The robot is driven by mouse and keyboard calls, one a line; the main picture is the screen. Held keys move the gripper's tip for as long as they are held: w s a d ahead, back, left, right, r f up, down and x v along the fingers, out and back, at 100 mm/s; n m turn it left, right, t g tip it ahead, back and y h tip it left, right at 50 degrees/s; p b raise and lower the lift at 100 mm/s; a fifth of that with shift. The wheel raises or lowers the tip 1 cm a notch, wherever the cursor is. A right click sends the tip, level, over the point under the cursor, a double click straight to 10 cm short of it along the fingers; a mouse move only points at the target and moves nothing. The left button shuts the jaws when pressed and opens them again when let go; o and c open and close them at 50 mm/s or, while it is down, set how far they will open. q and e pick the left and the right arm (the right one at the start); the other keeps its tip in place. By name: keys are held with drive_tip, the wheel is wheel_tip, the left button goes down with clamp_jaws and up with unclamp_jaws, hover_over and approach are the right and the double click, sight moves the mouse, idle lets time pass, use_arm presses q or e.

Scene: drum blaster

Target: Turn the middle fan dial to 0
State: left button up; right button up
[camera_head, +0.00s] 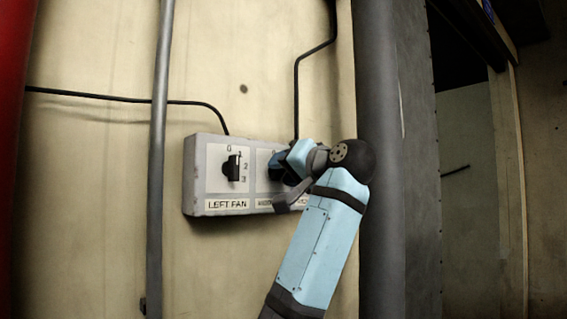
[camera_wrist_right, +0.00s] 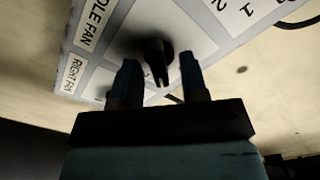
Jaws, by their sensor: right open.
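The grey control box (camera_head: 222,143) is fixed to the wall. Its middle fan dial is mostly hidden behind my right gripper (camera_head: 281,163) in the head view. In the right wrist view, the middle fan dial (camera_wrist_right: 155,52) is a black knob beside a label ending in "DLE FAN" (camera_wrist_right: 97,26). My right gripper (camera_wrist_right: 159,74) is open, with one dark finger on each side of the dial. I cannot tell whether the fingers touch it. My left gripper is not in view.
The left fan dial (camera_head: 231,168) is beside it on the same box. A "RIGHT FAN" label (camera_wrist_right: 72,75) shows in the right wrist view. A vertical grey pipe (camera_head: 158,160) stands left of the box, and a thick dark column (camera_head: 379,90) stands right. Black cables (camera_head: 296,85) run above.

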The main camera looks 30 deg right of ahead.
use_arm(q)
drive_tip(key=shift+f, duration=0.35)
use_arm(e)
drive_tip(key=shift+w, duration=0.4)
drive_tip(key=c, duration=0.5)
drive_tip(key=shift+c, duration=0.5)
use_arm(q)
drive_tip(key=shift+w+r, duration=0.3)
